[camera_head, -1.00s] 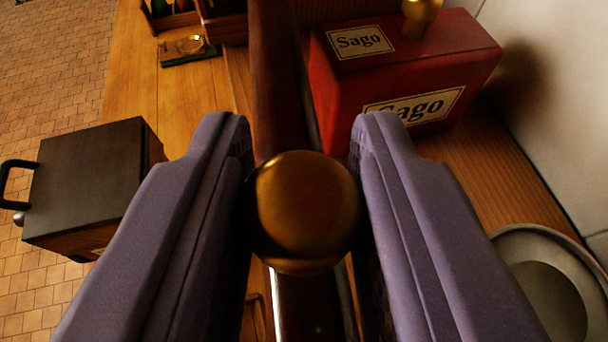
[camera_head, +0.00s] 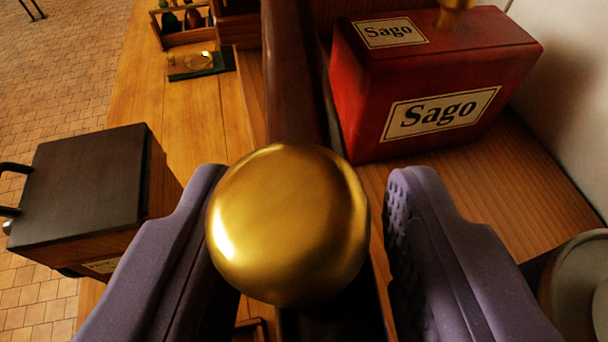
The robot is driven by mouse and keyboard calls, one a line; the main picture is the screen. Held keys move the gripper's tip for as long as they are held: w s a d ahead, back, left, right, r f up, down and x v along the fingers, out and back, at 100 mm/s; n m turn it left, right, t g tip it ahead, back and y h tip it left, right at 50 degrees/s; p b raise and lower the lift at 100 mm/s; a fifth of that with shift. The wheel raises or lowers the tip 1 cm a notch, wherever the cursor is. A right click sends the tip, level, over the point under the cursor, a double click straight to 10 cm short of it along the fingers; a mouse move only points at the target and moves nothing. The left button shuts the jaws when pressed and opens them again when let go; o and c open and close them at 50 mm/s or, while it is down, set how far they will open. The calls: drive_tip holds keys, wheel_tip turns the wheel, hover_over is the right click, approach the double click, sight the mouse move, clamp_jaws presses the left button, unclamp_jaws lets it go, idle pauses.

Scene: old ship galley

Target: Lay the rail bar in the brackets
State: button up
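A shiny brass ball (camera_head: 290,225), which looks like the end knob of the rail bar, fills the middle of the view, close to the camera. If a bar extends behind it, the ball hides it. My gripper (camera_head: 306,178) has its two purple fingers apart on either side of the ball. A clear gap shows between the ball and the right finger. The ball overlaps the left finger's inner edge, and I cannot tell if they touch. A dark wooden strip (camera_head: 291,75) runs away beyond the ball. I cannot make out the brackets.
A red Sago tin (camera_head: 365,95) stands right of the strip on a ribbed wooden surface, by a pale wall. A dark-lidded box (camera_head: 85,185) is at left. A round metal vessel (camera_head: 575,290) is at lower right. A small rack (camera_head: 183,22) stands at the far left.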

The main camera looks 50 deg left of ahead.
drive_tip(key=o, duration=0.3)
drive_tip(key=shift+w+d+f, duration=0.1)
drive_tip(key=shift+w+f, duration=0.15)
drive_tip(key=shift+f, duration=0.5)
drive_tip(key=shift+w+d, duration=0.1)
drive_tip(key=shift+w, duration=0.25)
drive_tip(key=shift+s+r, duration=0.4)
drive_tip(key=shift+s, duration=0.1)
drive_tip(key=b+v, duration=0.1)
drive_tip(key=v, duration=0.6)
drive_tip(key=shift+w+d+f, duration=0.1)
drive_tip(key=shift+d+f, duration=0.05)
drive_tip(key=shift+d, duration=0.1)
